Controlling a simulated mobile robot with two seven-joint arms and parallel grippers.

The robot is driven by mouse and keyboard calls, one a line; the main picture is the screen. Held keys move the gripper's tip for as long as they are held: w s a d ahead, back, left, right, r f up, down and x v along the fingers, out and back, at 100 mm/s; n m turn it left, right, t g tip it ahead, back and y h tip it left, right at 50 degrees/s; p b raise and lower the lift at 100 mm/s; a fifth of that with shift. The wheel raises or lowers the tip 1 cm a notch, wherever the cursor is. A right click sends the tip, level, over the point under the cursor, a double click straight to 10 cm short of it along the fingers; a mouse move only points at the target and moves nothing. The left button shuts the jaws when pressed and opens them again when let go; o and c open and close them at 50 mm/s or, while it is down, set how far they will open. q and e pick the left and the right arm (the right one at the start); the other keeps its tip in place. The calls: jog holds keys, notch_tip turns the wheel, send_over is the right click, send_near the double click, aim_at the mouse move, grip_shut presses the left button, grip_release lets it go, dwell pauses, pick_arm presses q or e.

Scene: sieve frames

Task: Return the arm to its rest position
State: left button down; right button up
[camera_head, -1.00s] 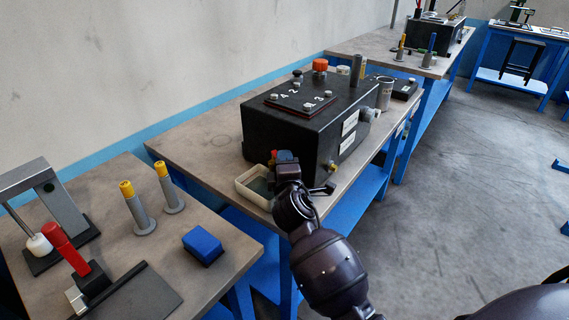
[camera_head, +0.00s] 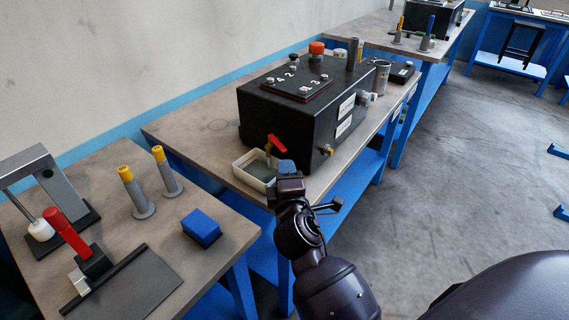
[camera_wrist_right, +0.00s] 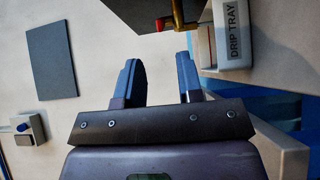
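My right gripper (camera_head: 287,166) is just in front of the black machine box (camera_head: 310,123), near its lower left front corner. In the right wrist view its two blue fingers stand apart with nothing between them, so the gripper (camera_wrist_right: 160,75) is open. The red valve handle (camera_head: 277,145) is on the box front, just beyond the fingertips. It also shows in the right wrist view (camera_wrist_right: 178,12), apart from the fingers. My left gripper is not in view.
A white drip tray (camera_head: 268,181) sits below the valve, close beside my gripper; its label shows in the right wrist view (camera_wrist_right: 236,30). A nearer table (camera_head: 190,265) at left holds a blue block (camera_head: 202,226) and yellow-topped posts (camera_head: 133,192). Open floor lies to the right.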

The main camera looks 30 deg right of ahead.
jog(key=shift+s+a, duration=0.15)
jog(key=shift+s, duration=0.15)
dwell(0.4)
jog(key=s+d+f+m+g+y, duration=0.1)
jog(key=s+d+f+m+g, duration=0.1)
jog(key=s+f+m+g, duration=0.4)
jog(key=s+d+f+m+g, duration=0.1)
jog(key=s+d+f, duration=0.25)
jog(key=s, duration=0.45)
jog(key=s+a+f+m+g+y, duration=0.2)
jog(key=s+m+g+y, duration=0.15)
jog(key=s, duration=0.65)
jog(key=s+a+f+m+g+y, duration=0.2)
jog(key=s+a+f+m+g, duration=0.15)
jog(key=s, duration=0.75)
jog(key=w+f+n+t+p, duration=0.2)
jog(key=w+f+t, duration=0.1)
jog(key=w+t, duration=0.5)
jog(key=shift+w+d+f+t+y+p, duration=0.25)
jog(key=shift+w+y+p, duration=0.2)
jog(key=shift+w, duration=0.85)
